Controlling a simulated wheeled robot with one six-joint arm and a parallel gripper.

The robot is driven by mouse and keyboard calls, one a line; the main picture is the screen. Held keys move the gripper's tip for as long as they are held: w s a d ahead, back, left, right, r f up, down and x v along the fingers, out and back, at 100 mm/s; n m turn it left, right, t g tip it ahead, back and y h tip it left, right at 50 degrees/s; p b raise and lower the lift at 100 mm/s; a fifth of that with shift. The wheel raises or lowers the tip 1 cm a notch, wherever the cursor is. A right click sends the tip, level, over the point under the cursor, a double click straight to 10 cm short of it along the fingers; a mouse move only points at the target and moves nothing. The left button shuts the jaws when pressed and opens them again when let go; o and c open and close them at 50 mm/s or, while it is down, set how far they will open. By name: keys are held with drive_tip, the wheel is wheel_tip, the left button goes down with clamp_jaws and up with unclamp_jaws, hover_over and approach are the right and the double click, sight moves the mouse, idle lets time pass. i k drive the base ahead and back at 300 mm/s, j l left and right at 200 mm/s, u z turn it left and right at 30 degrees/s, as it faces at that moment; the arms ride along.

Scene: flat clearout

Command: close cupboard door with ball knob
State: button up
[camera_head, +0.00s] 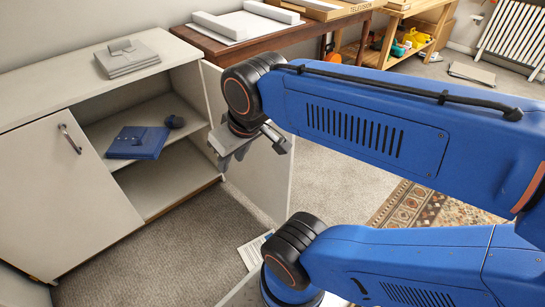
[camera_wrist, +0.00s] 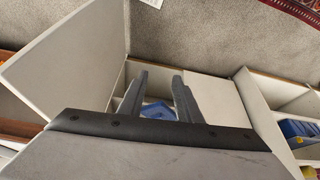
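The cupboard (camera_head: 95,100) is pale, with its left door (camera_head: 65,190) shut and a bar handle on it. Its right door (camera_head: 268,188) stands wide open, swung out toward the right, partly hidden behind my arm. I see no ball knob in either view. My gripper (camera_head: 232,150) is in front of the open door's inner side in the head view; whether it touches cannot be told. In the wrist view the two fingers of my gripper (camera_wrist: 159,92) are apart with nothing held between them, and a pale panel, likely the open door (camera_wrist: 75,60), is at left.
A blue folded item (camera_head: 138,142) and a dark round object (camera_head: 174,122) lie on the cupboard shelf. A grey stack (camera_head: 127,58) sits on top. A wooden table (camera_head: 240,50) stands behind the door.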

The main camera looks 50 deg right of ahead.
sight(264, 176)
drive_tip(key=k+l+u, duration=0.1)
drive_tip(key=l, duration=0.3)
drive_tip(key=k+l+u, duration=0.1)
drive_tip(key=l, duration=0.3)
drive_tip(key=k+l+u, duration=0.15)
drive_tip(key=l, duration=0.25)
drive_tip(key=k+l+u, duration=0.1)
drive_tip(key=l, duration=0.25)
drive_tip(key=k+l+u, duration=0.1)
drive_tip(key=l, duration=0.3)
drive_tip(key=k+l+u, duration=0.1)
drive_tip(key=k+l, duration=0.3)
drive_tip(key=l, duration=0.25)
drive_tip(key=k+l+u, duration=0.15)
drive_tip(key=l, duration=0.3)
drive_tip(key=k+l, duration=0.15)
drive_tip(key=l, duration=0.25)
